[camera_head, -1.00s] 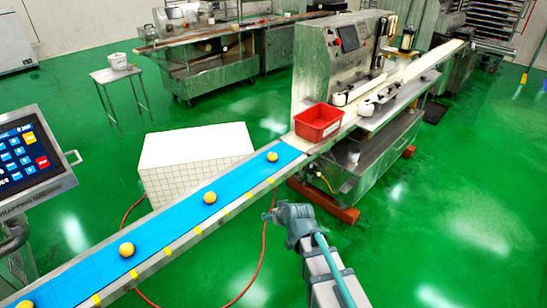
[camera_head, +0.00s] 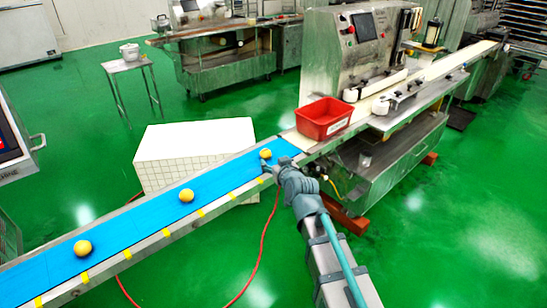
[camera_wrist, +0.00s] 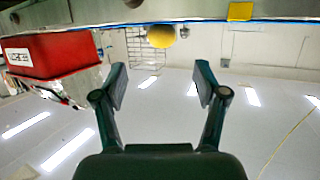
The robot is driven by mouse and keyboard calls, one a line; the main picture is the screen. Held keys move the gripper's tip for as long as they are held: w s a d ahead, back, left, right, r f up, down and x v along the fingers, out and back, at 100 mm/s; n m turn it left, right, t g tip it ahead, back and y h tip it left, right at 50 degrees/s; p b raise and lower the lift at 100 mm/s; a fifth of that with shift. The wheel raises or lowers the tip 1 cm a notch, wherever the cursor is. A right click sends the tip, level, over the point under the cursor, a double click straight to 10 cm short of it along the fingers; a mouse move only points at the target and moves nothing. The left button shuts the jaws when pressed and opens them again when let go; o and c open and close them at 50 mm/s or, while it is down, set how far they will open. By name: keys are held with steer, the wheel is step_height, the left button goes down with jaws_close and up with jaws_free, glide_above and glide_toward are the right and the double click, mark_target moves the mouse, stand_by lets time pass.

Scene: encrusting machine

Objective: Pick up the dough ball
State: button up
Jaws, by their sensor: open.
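Three yellow dough balls sit on the blue conveyor belt (camera_head: 225,174) in the head view: a far dough ball (camera_head: 265,154) near the belt's upper end, a middle dough ball (camera_head: 187,195), and a near dough ball (camera_head: 83,247). My gripper (camera_head: 267,169) is at the belt's near edge, close beside the far ball. In the wrist view, which looks upside down, my gripper (camera_wrist: 161,82) is open and empty. A dough ball (camera_wrist: 161,36) shows beyond and between its two fingers, apart from them, against the belt's edge line.
A red bin (camera_head: 323,121) stands past the belt's upper end, beside the steel machine (camera_head: 345,60); the bin also shows at left in the wrist view (camera_wrist: 50,54). A white tiled box (camera_head: 195,155) is behind the belt. Yellow tabs line the belt's near rail. Green floor is open at right.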

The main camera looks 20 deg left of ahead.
mark_target(267, 154)
steer(key=x, duration=0.4)
steer(key=shift+w+a, duration=0.15)
steer(key=shift+a, duration=0.1)
steer(key=shift+p+x, duration=0.45)
steer(key=shift+x, duration=2.6)
steer(key=c, duration=1.2)
